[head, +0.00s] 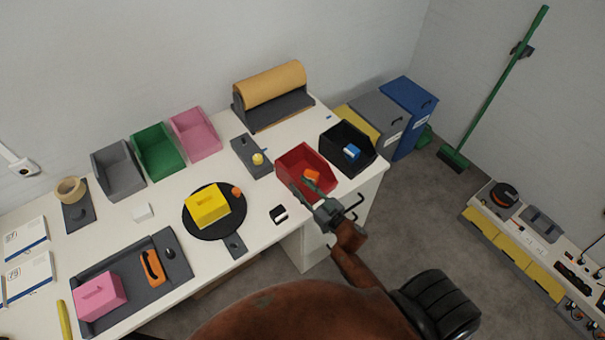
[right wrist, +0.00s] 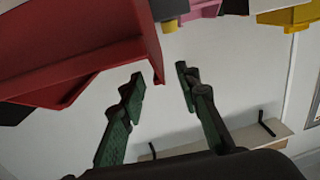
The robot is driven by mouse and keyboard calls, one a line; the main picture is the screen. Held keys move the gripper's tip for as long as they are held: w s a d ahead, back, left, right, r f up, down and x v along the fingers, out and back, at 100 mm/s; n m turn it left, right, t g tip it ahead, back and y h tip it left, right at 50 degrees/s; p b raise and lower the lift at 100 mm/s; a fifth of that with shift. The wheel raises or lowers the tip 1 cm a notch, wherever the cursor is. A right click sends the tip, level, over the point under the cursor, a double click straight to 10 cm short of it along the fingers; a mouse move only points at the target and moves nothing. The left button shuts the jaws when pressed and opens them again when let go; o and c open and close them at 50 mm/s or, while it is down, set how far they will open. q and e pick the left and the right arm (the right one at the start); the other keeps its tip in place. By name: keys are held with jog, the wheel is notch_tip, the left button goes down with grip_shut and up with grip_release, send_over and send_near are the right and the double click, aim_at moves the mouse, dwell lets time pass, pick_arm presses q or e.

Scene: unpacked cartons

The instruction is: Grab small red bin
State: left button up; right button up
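The small red bin (head: 291,160) stands near the front edge of the white table, toward its right end, with an orange item (head: 312,174) in it. My right gripper (head: 309,187) is at the bin's front side and covers part of it. In the right wrist view the gripper (right wrist: 160,77) is open. The red bin (right wrist: 70,45) fills the upper left there, and one edge of it appears between the two fingertips. I cannot tell whether the fingers touch it. My left gripper is not in view.
A black bin (head: 347,147) with a blue item stands right of the red bin. A grey tool with a yellow knob (head: 250,155) lies to its left. A black-and-white small item (head: 279,214) and a black round plate (head: 213,232) with a yellow box are further left.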

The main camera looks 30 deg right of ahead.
aim_at(291, 175)
jog(key=shift+w+r, duration=0.1)
jog(key=shift+w, duration=0.7)
jog(key=w, duration=0.3)
jog(key=shift+w+a+r, duration=0.15)
jog(key=shift+w+a, duration=0.05)
jog(key=shift+a, duration=0.1)
jog(key=shift+w, duration=0.35)
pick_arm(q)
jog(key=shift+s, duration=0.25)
pick_arm(e)
jog(key=shift+a, duration=0.1)
grip_shut()
